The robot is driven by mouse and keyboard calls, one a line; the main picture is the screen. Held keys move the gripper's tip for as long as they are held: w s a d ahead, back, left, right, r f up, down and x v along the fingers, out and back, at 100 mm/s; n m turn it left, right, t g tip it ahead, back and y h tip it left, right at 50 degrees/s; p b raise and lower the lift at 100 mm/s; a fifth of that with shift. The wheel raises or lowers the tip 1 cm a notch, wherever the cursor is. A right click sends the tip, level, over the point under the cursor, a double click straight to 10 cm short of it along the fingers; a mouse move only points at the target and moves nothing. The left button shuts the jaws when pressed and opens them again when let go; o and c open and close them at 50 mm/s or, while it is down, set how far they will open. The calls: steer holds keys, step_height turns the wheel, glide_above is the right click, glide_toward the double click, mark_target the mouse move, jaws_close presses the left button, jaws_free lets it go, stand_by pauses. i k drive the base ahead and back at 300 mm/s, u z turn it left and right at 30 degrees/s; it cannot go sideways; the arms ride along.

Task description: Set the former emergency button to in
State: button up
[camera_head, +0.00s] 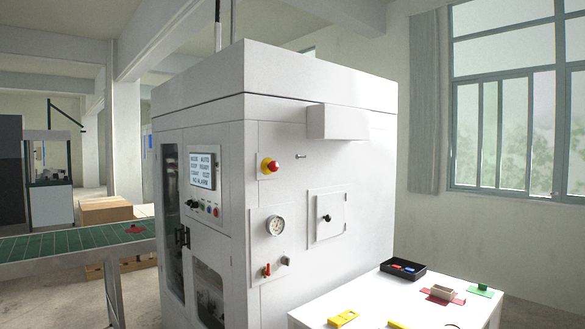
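The emergency button (269,166) is a red knob with a yellow part, on a small plate on the white side face of the box former (345,215). The red knob stands out from its plate; I cannot tell from here whether it is in or out. A small metal toggle (301,156) sits to its right. My gripper is not in view, and nothing covers the button.
Below the button are a round gauge (275,225), a red handle (267,270) and a hatch with a black knob (326,218). A white table (372,297) with a black tray (403,269) stands at the front right. A green conveyor (75,243) runs at left.

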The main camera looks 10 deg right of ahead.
mark_target(273, 166)
steer(key=i, duration=0.85)
steer(key=u, duration=0.6)
steer(key=i, duration=0.85)
steer(key=u, duration=0.45)
